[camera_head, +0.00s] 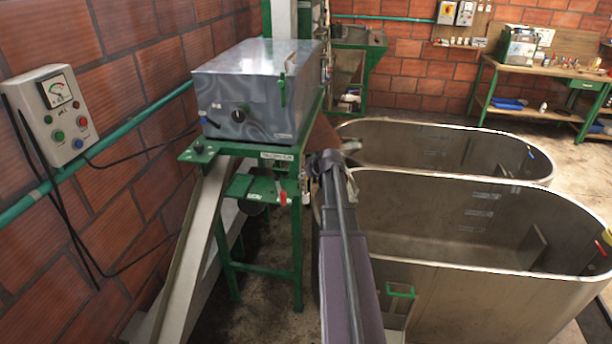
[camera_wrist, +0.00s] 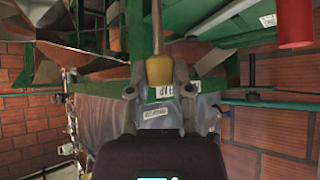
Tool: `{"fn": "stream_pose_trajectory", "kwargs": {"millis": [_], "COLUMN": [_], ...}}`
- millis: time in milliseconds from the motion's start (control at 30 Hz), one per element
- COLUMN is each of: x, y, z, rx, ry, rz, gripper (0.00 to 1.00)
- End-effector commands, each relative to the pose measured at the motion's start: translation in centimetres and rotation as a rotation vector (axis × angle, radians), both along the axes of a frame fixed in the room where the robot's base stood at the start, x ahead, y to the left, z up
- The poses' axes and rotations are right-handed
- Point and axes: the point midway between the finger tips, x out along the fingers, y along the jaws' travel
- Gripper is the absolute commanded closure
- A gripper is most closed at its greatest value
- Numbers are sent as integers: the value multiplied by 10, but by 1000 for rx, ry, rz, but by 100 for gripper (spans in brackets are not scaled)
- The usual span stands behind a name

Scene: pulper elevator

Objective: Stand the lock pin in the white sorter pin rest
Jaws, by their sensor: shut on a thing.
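In the wrist view my gripper (camera_wrist: 160,82) is shut on a yellow-ended piece (camera_wrist: 159,69), with a pale shaft (camera_wrist: 156,27) running away from it. This looks like the lock pin. In the head view my gripper (camera_head: 328,160) is at the right side of the green sorter frame (camera_head: 297,222), below the grey metal box (camera_head: 258,85). The held piece cannot be made out there. I cannot clearly pick out the white sorter pin rest in either view.
A red-handled lever (camera_head: 283,197) hangs on the frame and shows large in the wrist view (camera_wrist: 295,25). Metal tanks (camera_head: 480,222) stand at the right. A sloping chute (camera_head: 193,245) runs down at the left, near the brick wall with a control box (camera_head: 60,115).

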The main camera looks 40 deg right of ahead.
Motion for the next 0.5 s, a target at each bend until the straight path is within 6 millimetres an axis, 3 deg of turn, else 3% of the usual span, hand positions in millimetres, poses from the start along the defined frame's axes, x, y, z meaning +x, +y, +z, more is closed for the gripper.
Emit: {"fn": "stream_pose_trajectory", "kwargs": {"millis": [500], "x": [-1], "y": [-1], "z": [-10], "rx": [0], "ry": [0], "rz": [-1], "gripper": [100]}}
